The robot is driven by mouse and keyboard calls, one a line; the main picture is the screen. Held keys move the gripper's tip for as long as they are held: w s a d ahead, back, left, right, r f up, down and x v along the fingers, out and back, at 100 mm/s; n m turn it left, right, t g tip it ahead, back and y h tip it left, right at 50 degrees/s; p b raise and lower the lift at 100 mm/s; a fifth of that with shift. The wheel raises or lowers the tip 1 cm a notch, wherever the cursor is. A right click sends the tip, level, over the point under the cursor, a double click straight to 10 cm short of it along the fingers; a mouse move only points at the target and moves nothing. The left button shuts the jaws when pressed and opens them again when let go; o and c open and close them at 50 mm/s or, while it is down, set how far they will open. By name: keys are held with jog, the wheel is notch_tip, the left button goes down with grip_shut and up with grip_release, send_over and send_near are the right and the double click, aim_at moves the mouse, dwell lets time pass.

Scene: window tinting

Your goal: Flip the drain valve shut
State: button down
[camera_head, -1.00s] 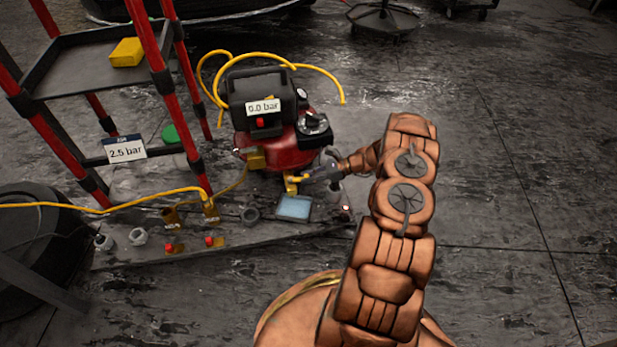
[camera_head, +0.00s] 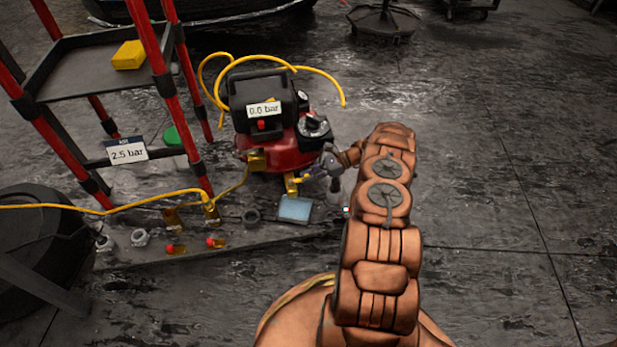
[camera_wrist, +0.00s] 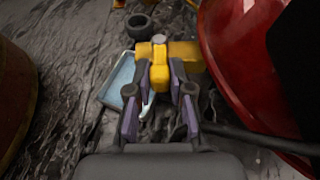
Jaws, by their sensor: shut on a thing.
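The yellow drain valve (camera_head: 292,184) sticks out low at the front of the red compressor (camera_head: 290,150). In the wrist view the valve (camera_wrist: 182,52) is a yellow body with a grey round top, beside the red tank (camera_wrist: 250,60). My gripper (camera_wrist: 159,80) has its two fingers on either side of the valve's yellow front part and is shut on it. In the head view my gripper (camera_head: 312,174) reaches the valve from the right. The exact angle of the valve's handle is hard to tell, as the fingers cover part of it.
A pale blue tray (camera_head: 295,209) lies just below the valve. A black ring (camera_head: 251,216) and small fittings (camera_head: 174,248) lie to the left. A red-legged rack (camera_head: 165,85) stands left, with a yellow hose (camera_head: 100,211) crossing it. The floor to the right is clear.

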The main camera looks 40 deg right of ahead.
dwell(0.3)
jog(key=c, duration=1)
grip_release()
jog(key=shift+c, duration=0.2)
jog(key=shift+d, duration=0.1)
jog(key=v, duration=1.1)
jog(key=shift+d+r, duration=0.15)
jog(key=shift+d, duration=0.2)
jog(key=shift+s, duration=0.15)
